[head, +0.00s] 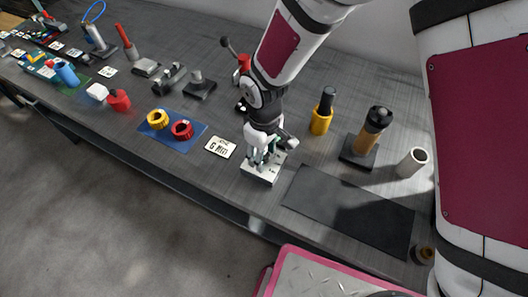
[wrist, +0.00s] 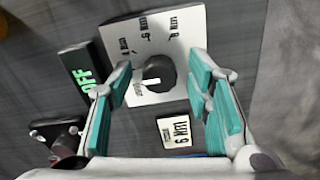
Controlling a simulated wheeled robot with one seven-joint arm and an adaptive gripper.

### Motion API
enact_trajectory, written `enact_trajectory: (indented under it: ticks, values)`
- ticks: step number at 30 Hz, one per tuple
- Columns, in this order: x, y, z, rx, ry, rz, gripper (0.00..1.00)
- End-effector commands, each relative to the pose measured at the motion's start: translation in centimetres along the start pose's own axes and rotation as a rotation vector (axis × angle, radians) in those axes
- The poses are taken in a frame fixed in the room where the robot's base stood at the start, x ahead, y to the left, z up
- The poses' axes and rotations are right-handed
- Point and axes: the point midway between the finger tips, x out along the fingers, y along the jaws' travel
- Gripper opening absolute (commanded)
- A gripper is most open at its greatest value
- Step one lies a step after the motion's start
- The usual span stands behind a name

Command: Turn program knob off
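The program knob (wrist: 158,72) is a round black dial with a white mark, on a white square panel (wrist: 185,22) with small printed labels around it. The white mark lies on the knob's lower part in the wrist view; I cannot tell exactly which label it points at. A black block with green letters reading OFF (wrist: 84,72) stands beside the panel. My gripper (wrist: 160,72) is open, its teal-padded fingers on either side of the knob with gaps visible. In the head view my gripper (head: 264,155) is over the panel (head: 258,176) and hides the knob.
A white printed card (head: 220,147) lies left of the panel. Yellow and red rings sit on a blue mat (head: 187,143) farther left. A dark flat mat (head: 345,212) lies to the right. A yellow-based bottle (head: 321,118) and a black stand (head: 357,152) are behind it.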

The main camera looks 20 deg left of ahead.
Motion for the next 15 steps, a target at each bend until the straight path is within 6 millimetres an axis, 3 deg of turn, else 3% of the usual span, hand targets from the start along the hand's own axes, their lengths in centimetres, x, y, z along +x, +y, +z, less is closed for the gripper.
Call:
enact_trajectory:
  ticks: [8,15]
  values:
    - [-0.4,0.0,0.0,0.001,0.0,0.001,0.45]
    - [-4.1,0.1,-0.1,0.001,0.004,0.003,0.45]
